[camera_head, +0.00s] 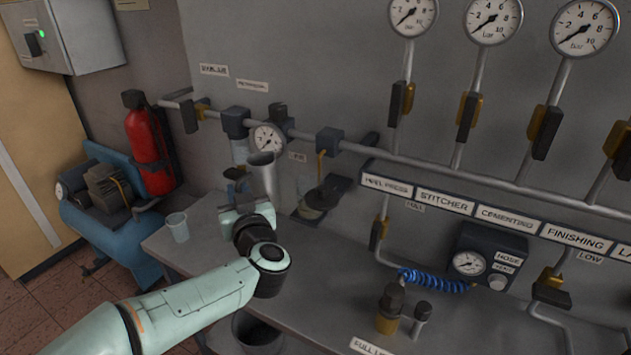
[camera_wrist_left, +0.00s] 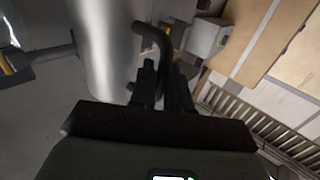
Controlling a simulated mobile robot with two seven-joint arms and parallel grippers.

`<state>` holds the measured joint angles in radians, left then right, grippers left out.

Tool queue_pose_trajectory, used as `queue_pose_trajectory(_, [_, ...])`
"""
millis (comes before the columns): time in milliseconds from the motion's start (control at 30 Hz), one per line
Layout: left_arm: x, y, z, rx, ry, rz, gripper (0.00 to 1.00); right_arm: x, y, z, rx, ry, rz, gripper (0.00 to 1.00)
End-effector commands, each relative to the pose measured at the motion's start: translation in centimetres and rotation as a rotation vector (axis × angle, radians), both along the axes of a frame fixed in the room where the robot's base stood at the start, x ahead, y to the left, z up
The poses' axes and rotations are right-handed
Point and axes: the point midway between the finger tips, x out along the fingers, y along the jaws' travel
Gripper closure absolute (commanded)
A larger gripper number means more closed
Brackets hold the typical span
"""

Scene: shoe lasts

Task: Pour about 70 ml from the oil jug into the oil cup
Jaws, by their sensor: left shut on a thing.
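The oil jug (camera_head: 263,178) is a tall silvery metal vessel, held close to upright above the bench, in front of the wall piping. In the left wrist view its smooth body (camera_wrist_left: 105,45) fills the upper left, with a dark curved handle (camera_wrist_left: 160,42) on its side. My left gripper (camera_head: 238,188) is shut on that handle; its dark fingers (camera_wrist_left: 164,84) straddle it. I cannot tell for certain which is the oil cup. No stream of oil shows.
A pipe with gauges (camera_head: 267,138) and valves runs along the wall behind. A red cylinder (camera_head: 149,145) stands left, and a dark bin (camera_head: 258,335) is below the bench edge.

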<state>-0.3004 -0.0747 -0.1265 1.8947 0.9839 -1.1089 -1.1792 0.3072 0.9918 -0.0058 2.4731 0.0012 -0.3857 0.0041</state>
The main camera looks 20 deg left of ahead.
Motion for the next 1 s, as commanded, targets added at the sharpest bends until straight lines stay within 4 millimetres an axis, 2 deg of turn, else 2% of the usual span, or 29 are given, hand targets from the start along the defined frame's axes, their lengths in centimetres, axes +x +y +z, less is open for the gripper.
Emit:
queue_pose_trajectory(433, [0.2,-0.5,0.5,0.071,0.024,-0.001,1.0,0.0,0.0,-0.1,0.0,0.0,0.0,0.54])
queue_pose_trajectory(900, [0.8,-2.3,2.1,0.339,0.123,0.0,1.0,-0.2,0.0,-0.6,0.0,0.002,0.0,0.54])
queue_pose_trajectory(1000, [1.1,-2.9,3.4,0.398,0.144,0.0,1.0,0.0,0.0,0.1,0.0,0.0,0.0,0.54])
